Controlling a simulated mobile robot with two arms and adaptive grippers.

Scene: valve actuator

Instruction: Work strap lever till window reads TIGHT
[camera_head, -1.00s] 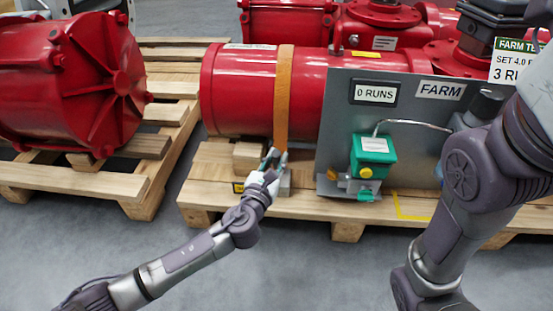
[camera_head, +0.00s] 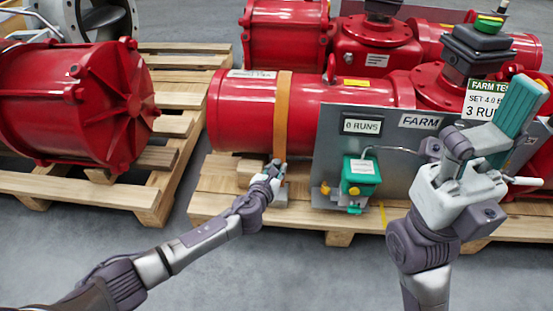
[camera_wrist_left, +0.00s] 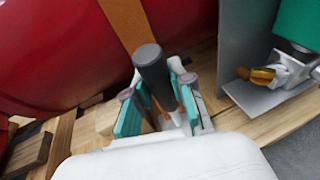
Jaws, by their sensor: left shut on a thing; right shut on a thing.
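An orange strap (camera_head: 282,115) runs down over a red cylinder (camera_head: 250,112). My left gripper (camera_head: 275,172) is at its lower end, in front of the pallet. In the left wrist view, the dark grey grip of the strap lever (camera_wrist_left: 152,70) stands between the teal pads of my left gripper (camera_wrist_left: 157,110), which is shut on it. The strap (camera_wrist_left: 128,22) rises behind it. No window reading TIGHT is legible.
A grey panel (camera_head: 330,140) right of the strap carries a "0 RUNS" display (camera_head: 362,126), a FARM label (camera_head: 421,121) and a green box (camera_head: 360,172). A sign (camera_head: 487,98) is partly covered. Another pallet (camera_head: 100,192) with a red housing (camera_head: 85,105) stands left.

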